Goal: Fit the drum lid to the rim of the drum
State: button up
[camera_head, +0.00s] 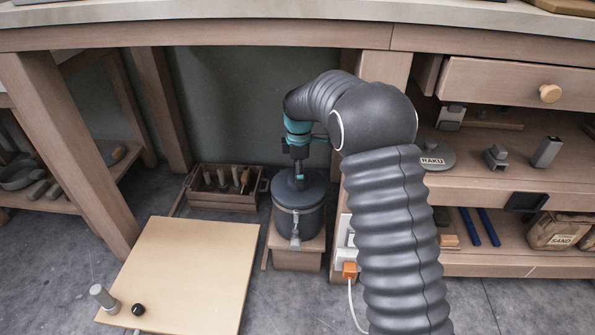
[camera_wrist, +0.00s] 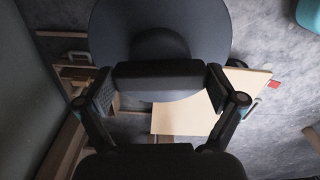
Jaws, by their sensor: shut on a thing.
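The dark blue-grey drum (camera_head: 297,224) stands upright on a low wooden block under the bench, with a metal band and latch (camera_head: 295,237) at its front. The round dark lid (camera_head: 311,190) is at the top of the drum, roughly level and over its mouth. I cannot tell whether it touches the rim all round. My gripper (camera_head: 298,173) is above the lid, shut on it at its middle. In the wrist view the lid (camera_wrist: 205,35) fills the upper middle beyond my gripper (camera_wrist: 160,82), and it hides the drum.
A wooden crate of tools (camera_head: 222,188) stands left of the drum. A pale board (camera_head: 195,270) lies in front, with a small cylinder (camera_head: 103,297) on it. A bench leg and shelves stand close on the right, with a RAKU disc (camera_head: 434,157). The bench top (camera_head: 220,35) overhangs.

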jog(key=shift+f, duration=0.2)
jog(key=o, duration=0.9)
jog(key=shift+r, duration=0.1)
jog(key=shift+r, duration=3.75)
